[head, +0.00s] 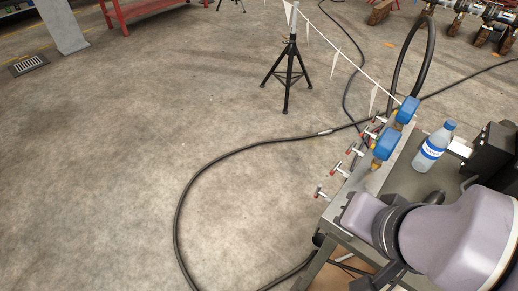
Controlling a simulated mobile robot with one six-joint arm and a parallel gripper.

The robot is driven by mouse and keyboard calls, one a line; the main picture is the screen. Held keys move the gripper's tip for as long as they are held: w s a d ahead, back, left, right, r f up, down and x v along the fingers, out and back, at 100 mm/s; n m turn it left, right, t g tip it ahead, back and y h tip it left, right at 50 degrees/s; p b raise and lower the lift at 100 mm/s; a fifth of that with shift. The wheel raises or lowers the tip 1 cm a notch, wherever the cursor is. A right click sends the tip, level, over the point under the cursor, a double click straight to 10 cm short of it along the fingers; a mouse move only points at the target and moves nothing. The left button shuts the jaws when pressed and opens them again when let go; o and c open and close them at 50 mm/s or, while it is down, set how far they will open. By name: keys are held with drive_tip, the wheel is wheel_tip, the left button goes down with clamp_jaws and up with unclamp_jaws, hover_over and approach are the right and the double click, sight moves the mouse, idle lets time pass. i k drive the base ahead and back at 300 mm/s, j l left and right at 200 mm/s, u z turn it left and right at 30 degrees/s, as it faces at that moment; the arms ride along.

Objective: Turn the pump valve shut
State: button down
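Several small valves with red-tipped T-handles stick out in a row along the left side of a grey manifold on a bench (425,185) at the right. The nearest valve (321,193) is at the lower end, with another valve (339,171) just above it. Two blue round-bodied units (387,144) stand on the manifold. I cannot tell which valve is the pump valve, nor whether any is open or shut. My arm's grey-purple links fill the lower right and cover part of the bench. My gripper is not visible.
A blue-labelled bottle (434,148) and a black box (495,151) stand on the bench. A black hose (190,185) loops across the floor. A black tripod post (288,75) holds a pennant line running to the bench. The floor at left is open.

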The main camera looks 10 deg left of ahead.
sight(336, 167)
drive_tip(key=i+j+z, duration=0.2)
drive_tip(key=j, duration=0.15)
drive_tip(key=i+j+z, duration=0.2)
drive_tip(key=j, duration=0.15)
drive_tip(key=i+j+z, duration=0.1)
drive_tip(key=j+z, duration=0.15)
drive_tip(key=j, duration=0.15)
drive_tip(key=i+j+z, duration=0.2)
drive_tip(key=j, duration=0.2)
drive_tip(key=j+z, duration=0.2)
drive_tip(key=j, duration=0.2)
